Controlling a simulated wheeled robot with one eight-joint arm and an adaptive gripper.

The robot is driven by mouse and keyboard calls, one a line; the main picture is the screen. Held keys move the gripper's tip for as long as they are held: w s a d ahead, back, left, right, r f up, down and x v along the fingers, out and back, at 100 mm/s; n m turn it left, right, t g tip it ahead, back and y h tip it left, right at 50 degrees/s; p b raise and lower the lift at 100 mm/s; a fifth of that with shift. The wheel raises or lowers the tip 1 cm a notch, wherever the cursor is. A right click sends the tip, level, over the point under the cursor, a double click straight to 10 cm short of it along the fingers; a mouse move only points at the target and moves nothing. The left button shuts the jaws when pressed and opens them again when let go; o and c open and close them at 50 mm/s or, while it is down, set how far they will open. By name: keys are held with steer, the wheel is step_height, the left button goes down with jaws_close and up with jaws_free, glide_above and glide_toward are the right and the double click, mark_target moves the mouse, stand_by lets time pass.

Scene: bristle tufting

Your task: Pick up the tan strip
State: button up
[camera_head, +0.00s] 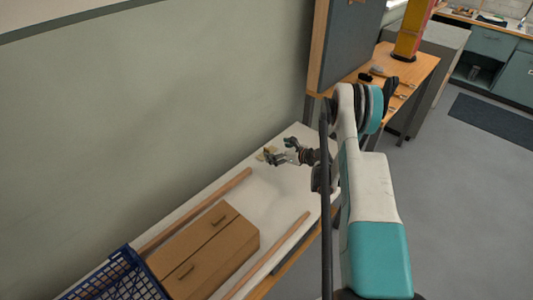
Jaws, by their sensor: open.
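A small tan piece (266,152) lies on the white tabletop (268,190) near its far end, close to the wall. It may be the tan strip, but it is too small to tell its shape. My gripper (280,151) is just right of it, low over the table, with its fingers apart. I see nothing between the fingers. Whether a finger touches the tan piece cannot be told. Two long tan-brown wooden bars also lie along the table, one by the wall (195,210) and one by the front edge (266,255).
A brown two-drawer wooden box (213,252) stands between the bars. A blue crate (120,275) is at the lower left. A dark upright panel (350,40) and a wooden bench (412,72) with tools stand beyond. The white tabletop between box and gripper is clear.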

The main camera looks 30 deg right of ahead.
mark_target(267, 149)
steer(key=shift+x, duration=0.85)
steer(key=b+x, duration=0.1)
steer(key=x, duration=0.1)
steer(key=b+x, duration=0.1)
steer(key=x, duration=0.1)
steer(key=shift+s+a+f+b, duration=0.1)
steer(key=shift+a+f+b, duration=0.05)
steer(key=shift+f+b, duration=0.2)
steer(key=shift+w+a, duration=0.1)
steer(key=shift+w, duration=0.35)
steer(key=shift+c, duration=0.6)
steer(key=shift+s, duration=0.1)
steer(key=c, duration=1.1)
steer(key=c, duration=0.5)
